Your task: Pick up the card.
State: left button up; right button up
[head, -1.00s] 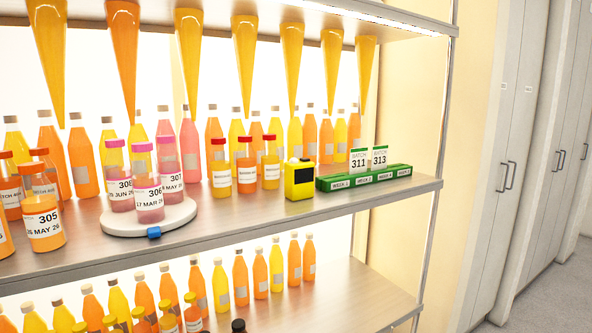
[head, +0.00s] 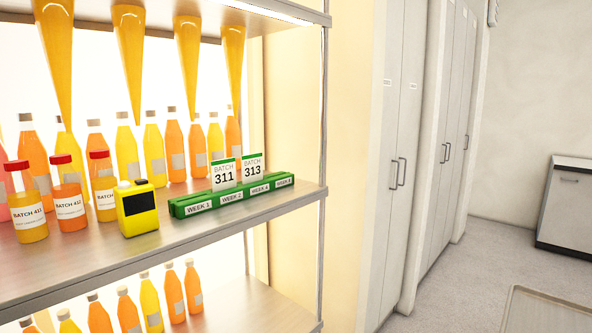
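Two white cards with green top edges stand upright in a green holder (head: 178,211) near the right end of the middle shelf. One card reads BATCH 311 (head: 224,176). The other card reads BATCH 313 (head: 252,170) and stands just right of it. The holder's front has several white labels reading WEEK. Neither of my grippers is in the head view.
A yellow device with a dark screen (head: 138,209) stands left of the holder. Several red-capped BATCH bottles (head: 68,196) stand further left, with more bottles behind. A metal post (head: 323,130) bounds the shelf's right end. A tray-like surface (head: 545,308) shows at lower right.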

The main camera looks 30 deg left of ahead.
aim_at(252, 165)
jog(key=u, duration=0.4)
jog(key=i, duration=0.8)
jog(key=u, duration=1.05)
jog(key=i, duration=0.25)
jog(key=u, duration=0.2)
